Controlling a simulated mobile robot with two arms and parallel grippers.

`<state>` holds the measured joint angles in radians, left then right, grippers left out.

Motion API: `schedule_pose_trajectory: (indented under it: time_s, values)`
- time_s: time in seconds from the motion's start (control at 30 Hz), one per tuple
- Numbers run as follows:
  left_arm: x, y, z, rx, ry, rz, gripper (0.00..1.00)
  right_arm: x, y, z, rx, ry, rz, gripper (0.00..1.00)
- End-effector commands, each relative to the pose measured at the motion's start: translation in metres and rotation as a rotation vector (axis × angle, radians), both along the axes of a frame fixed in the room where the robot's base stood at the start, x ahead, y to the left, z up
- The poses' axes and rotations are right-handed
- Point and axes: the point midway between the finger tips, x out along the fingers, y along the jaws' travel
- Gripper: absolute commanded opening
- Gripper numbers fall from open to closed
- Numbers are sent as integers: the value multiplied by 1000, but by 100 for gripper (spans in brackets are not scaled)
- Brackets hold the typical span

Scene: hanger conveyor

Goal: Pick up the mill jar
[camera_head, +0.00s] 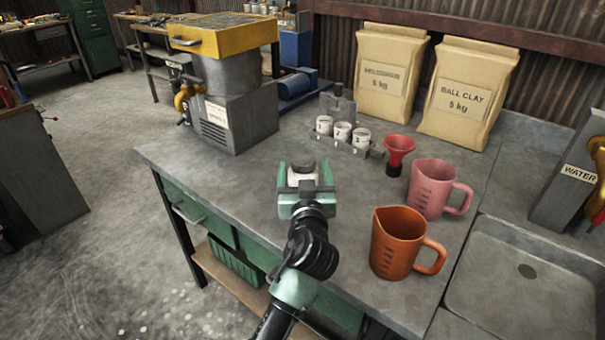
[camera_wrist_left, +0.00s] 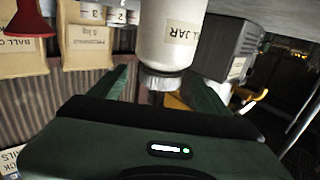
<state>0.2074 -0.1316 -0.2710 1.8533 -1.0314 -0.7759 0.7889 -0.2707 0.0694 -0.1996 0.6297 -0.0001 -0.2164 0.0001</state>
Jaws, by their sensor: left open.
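The mill jar (camera_head: 302,176) is white with a grey-black top and stands on the grey workbench (camera_head: 240,190). In the left wrist view, which is upside down, the jar (camera_wrist_left: 168,38) shows a partly cut-off label ending in "L JAR" and a grey ribbed lid (camera_wrist_left: 162,79). My left gripper (camera_head: 306,180) is open at the jar, low over the bench's front part. Its two green fingers (camera_wrist_left: 160,85) stand on either side of the jar's lid end; whether they touch it I cannot tell. In the head view my gripper hides the jar's near side. My right gripper is out of view.
An orange jug (camera_head: 395,245) and a pink jug (camera_head: 430,190) stand right of my gripper, near a sink (camera_head: 530,290). A red funnel (camera_head: 398,150) and a rack of white cups (camera_head: 343,132) stand behind. A yellow-topped machine (camera_head: 225,90) is back left. The bench left of my gripper is clear.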

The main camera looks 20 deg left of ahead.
Motion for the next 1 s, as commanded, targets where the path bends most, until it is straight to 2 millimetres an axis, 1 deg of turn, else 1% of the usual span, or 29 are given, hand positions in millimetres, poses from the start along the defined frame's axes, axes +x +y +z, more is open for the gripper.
schedule_pose_trajectory:
  time_s: [0.03,0.13,0.2,0.27,0.37,0.5,0.63,0.8,0.87,0.9,0.97,1.0]
  values:
    - [6,3,1,3,-1,1,77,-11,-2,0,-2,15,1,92]
    - [17,7,0,3,0,1,77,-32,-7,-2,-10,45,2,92]
    - [24,10,-1,4,-1,2,77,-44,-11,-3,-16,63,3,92]
    - [32,13,-4,5,0,3,77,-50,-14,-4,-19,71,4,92]
    - [47,19,-8,5,0,3,77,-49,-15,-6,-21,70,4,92]
    - [62,24,-8,3,1,2,77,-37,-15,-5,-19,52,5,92]
    - [67,26,-8,2,1,1,77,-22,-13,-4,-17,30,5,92]
    - [67,25,-8,2,1,1,77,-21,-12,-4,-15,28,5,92]
    - [67,25,-8,2,1,1,60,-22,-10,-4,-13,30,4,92]
    - [66,25,-8,2,1,1,49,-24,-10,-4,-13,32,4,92]
    - [66,25,-8,2,1,1,32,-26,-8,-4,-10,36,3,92]
    - [66,25,-8,2,1,1,21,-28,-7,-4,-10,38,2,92]
